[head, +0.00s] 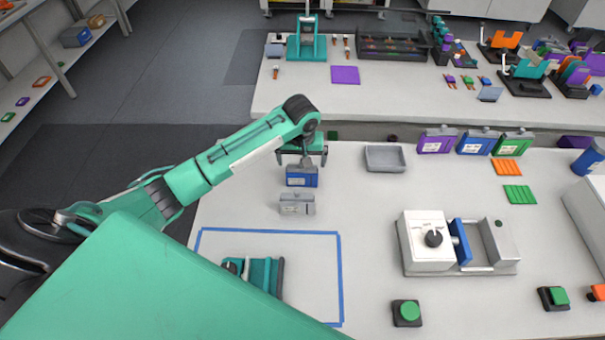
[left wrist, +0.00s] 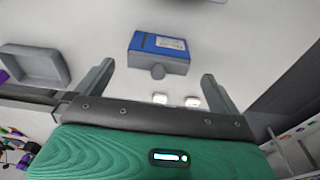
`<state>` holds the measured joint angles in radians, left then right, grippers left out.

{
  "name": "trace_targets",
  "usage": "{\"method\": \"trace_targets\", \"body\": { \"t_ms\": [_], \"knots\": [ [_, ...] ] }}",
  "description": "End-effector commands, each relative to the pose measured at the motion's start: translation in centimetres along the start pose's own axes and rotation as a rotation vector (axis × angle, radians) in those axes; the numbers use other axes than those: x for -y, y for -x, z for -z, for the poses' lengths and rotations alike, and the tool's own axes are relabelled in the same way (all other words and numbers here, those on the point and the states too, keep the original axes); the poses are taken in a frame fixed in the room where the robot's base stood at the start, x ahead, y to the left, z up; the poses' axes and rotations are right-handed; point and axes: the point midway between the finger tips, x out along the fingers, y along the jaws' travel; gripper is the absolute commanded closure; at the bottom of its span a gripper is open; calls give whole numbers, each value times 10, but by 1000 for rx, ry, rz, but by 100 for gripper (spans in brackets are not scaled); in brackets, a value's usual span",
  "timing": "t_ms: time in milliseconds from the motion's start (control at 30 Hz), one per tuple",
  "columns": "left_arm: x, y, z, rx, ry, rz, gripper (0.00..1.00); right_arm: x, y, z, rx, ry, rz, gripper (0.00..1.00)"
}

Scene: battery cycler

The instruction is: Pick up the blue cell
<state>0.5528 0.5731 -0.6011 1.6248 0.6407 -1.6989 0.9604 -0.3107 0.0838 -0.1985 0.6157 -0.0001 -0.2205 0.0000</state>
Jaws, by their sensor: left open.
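A blue cell (head: 302,180) with a grey top and a pale label stands on the white table, in front of my left gripper in the head view. In the left wrist view the blue cell (left wrist: 158,53) lies ahead, between the lines of the two fingers. My left gripper (head: 303,160) is open and empty, just behind and above the cell in the head view. Its spread fingers (left wrist: 157,80) show in the left wrist view with a gap between them; I see no contact with the cell. My right gripper is not in view.
A grey cell-like block (head: 297,206) stands just in front of the blue cell. A grey tray (head: 385,158) lies to the right. Purple (head: 436,142), blue (head: 477,143) and green (head: 512,143) cells stand at the back edge. A white device (head: 425,240) stands at right.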

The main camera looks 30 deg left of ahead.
Motion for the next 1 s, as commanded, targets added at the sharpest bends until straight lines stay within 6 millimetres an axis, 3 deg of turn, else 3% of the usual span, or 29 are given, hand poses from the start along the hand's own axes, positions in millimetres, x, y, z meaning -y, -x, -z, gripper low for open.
{"method": "trace_targets", "body": {
  "t_ms": [167,467,700,1000],
  "knots": [
    [0,-21,1,0,1,1,0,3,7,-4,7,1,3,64],
    [1,-44,2,3,1,2,0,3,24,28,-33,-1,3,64],
    [1,-73,3,0,1,2,0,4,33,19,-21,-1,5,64],
    [1,-77,3,-2,-1,0,2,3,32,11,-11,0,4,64]
  ]
}}
